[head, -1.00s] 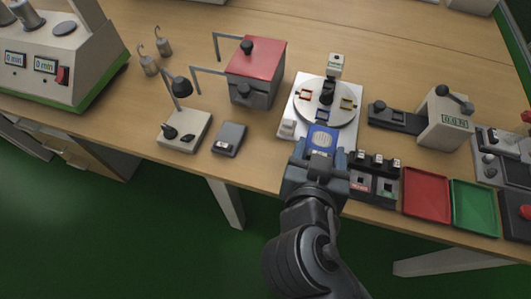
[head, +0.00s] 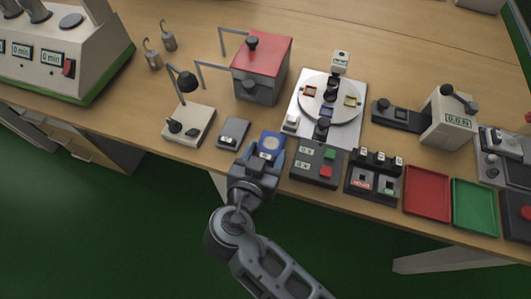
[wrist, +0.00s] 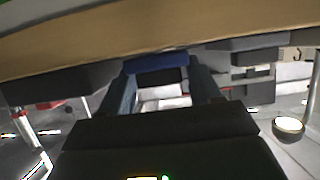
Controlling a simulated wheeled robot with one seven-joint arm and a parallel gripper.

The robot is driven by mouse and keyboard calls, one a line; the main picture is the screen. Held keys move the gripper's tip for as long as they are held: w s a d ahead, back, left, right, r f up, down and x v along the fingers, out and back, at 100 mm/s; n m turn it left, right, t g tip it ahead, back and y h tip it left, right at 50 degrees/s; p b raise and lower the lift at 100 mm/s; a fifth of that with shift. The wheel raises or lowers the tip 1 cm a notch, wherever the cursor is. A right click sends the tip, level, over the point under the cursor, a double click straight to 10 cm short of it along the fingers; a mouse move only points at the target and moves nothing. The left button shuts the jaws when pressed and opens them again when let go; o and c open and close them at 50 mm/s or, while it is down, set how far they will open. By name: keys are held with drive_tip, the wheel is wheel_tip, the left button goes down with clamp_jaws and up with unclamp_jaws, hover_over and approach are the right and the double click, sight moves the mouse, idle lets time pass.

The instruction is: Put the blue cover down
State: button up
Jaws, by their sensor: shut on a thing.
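The blue cover (head: 271,144) is a small blue piece with a pale round mark on top. My gripper (head: 262,156) is shut on it at the front edge of the table. In the wrist view the blue cover (wrist: 156,63) shows edge-on between the two fingers, with the table edge behind it. I cannot tell whether the cover touches the table. A dark grey flat box (head: 234,131) lies just left of the cover.
A control box with green and red buttons (head: 318,165) stands close to the right. A turntable on a white plate (head: 328,100) is behind it. A lamp stand (head: 188,125) is to the left. Red (head: 427,192) and green (head: 474,206) trays lie far right. Bare table shows behind the cover.

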drive_tip(key=shift+f, duration=0.2)
drive_tip(key=o, duration=1.1)
drive_tip(key=shift+c, duration=0.2)
